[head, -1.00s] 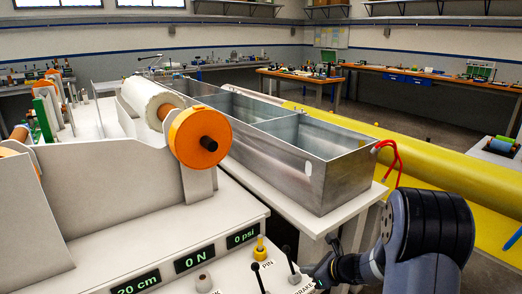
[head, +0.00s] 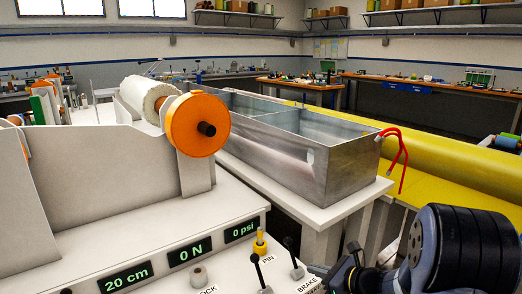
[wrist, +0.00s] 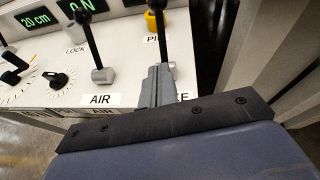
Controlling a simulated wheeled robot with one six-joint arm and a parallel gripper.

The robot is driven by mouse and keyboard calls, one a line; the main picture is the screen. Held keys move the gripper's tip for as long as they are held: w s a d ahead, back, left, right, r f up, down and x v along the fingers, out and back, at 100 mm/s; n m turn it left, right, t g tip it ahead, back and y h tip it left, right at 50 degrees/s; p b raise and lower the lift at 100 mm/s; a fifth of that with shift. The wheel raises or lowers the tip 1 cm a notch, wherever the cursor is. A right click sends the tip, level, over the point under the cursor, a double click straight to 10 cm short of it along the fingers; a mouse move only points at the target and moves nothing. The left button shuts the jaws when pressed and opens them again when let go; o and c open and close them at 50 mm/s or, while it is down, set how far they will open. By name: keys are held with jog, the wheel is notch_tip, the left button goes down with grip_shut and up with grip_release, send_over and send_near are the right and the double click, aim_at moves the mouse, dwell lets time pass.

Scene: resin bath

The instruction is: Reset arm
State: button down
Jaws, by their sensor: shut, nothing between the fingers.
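My gripper (wrist: 156,84) is shut and empty in the wrist view, its fingers together in front of the brake lever (wrist: 159,45) and partly covering its label. I cannot tell whether the fingers touch the lever. In the head view my arm is at the lower right, beside the control panel, and the fingertips are not clear there. The brake lever also shows in the head view (head: 292,258), next to the air lever (head: 261,273). The air lever stands left of my gripper in the wrist view (wrist: 92,42).
The yellow pin knob (head: 260,243) and grey lock knob (head: 199,276) sit on the panel. Displays read 20 cm, 0 N and 0 psi. Behind are the orange-flanged roll (head: 184,125), the metal bath (head: 290,170) with red hoses (head: 399,160), and a yellow surface (head: 450,150).

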jog(key=shift+s+d+f+t+y+b, duration=0.15)
jog(key=shift+f+t+y+b, duration=0.15)
jog(key=shift+b, duration=0.45)
jog(key=shift+s+r, duration=0.1)
jog(key=shift+r, duration=0.05)
